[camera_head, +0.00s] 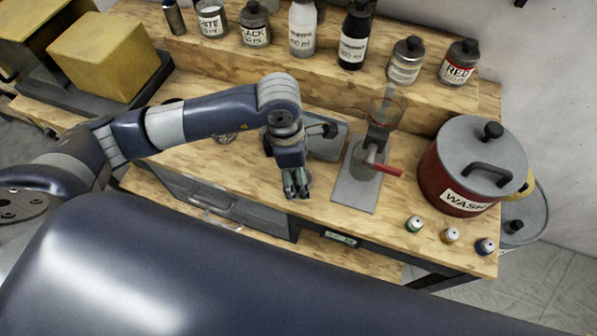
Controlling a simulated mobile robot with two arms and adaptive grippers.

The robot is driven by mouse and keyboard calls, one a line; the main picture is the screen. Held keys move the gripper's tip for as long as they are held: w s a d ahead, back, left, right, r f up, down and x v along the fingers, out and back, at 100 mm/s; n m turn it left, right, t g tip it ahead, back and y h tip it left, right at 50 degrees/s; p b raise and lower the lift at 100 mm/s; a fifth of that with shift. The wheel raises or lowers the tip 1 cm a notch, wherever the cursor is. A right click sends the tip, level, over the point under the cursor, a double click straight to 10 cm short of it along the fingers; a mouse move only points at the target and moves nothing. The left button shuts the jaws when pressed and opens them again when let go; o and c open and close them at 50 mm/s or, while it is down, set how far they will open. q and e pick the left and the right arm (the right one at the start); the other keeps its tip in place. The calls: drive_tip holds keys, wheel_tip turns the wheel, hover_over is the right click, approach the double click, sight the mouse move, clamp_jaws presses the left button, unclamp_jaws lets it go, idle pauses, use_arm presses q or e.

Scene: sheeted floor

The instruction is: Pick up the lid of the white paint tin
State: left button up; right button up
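The white paint tin (212,20) with a "WHITE" label stands at the left of the back shelf. Its top is close to the picture's upper edge, and I cannot make out a knobbed lid on it. My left gripper (297,190) points down over the front part of the bench, far from that tin. Its fingers look close together, but I cannot tell whether they hold anything. A small grey round thing (308,179) shows partly behind the fingers; I cannot tell if it is a lid. My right gripper is not in view.
Lidded tins and bottles, including black (255,27) and red (458,66), line the shelf. A grey stand with a red handle (386,170) and a large red WASH pot (447,186) stand right of the gripper. Several small pots sit at the front right.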

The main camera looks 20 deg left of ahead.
use_arm(q)
drive_tip(key=shift+f, duration=0.35)
drive_tip(key=c, duration=1)
drive_tip(key=shift+c, duration=0.3)
